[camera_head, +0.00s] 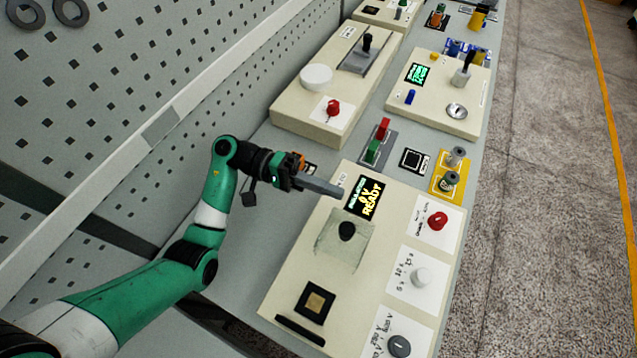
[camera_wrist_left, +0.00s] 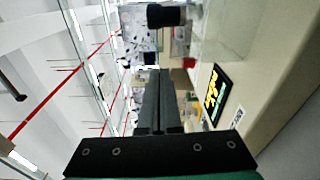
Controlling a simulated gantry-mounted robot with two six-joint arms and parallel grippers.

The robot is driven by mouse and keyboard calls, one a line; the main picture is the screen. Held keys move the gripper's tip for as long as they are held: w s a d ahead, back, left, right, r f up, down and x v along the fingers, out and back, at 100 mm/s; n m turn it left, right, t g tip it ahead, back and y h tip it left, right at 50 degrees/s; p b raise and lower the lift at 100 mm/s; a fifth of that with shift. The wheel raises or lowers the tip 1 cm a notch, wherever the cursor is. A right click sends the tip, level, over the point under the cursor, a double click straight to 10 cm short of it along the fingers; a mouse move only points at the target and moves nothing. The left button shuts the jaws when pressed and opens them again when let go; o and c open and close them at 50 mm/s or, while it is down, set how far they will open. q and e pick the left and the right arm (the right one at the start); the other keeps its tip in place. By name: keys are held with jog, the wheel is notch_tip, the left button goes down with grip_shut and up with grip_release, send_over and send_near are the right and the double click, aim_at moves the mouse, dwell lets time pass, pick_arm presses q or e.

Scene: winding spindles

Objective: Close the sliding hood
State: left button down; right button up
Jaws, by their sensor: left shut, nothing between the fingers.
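The sliding hood (camera_head: 338,252) looks like a clear, see-through cover with a black round knob (camera_head: 347,231). It sits on the cream tester box (camera_head: 290,265), between the yellow-lettered screen (camera_head: 364,198) and a black square socket with a gold centre (camera_head: 315,303). The socket is uncovered. My left gripper (camera_head: 340,192) is shut and empty, above the box's far-left edge beside the screen. It is apart from the knob. In the left wrist view the shut fingers (camera_wrist_left: 155,75) point toward a dark knob (camera_wrist_left: 166,16); clear panel edges show around it.
A black bar (camera_head: 300,330) lies near the socket. Red, white and grey dials (camera_head: 420,276) line the box's right side. Beyond stand a green and red block (camera_head: 378,143), a yellow stand (camera_head: 449,178) and further tester boxes. A perforated wall (camera_head: 120,90) bounds the left.

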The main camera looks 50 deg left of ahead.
aim_at(342, 220)
pick_arm(q)
jog(key=d+p, duration=0.1)
jog(key=d, duration=0.1)
jog(key=s+d+p, duration=0.1)
jog(key=d, duration=0.2)
jog(key=shift+s+d+r, duration=0.15)
jog(key=shift+s+d, duration=0.05)
jog(key=shift+s, duration=0.15)
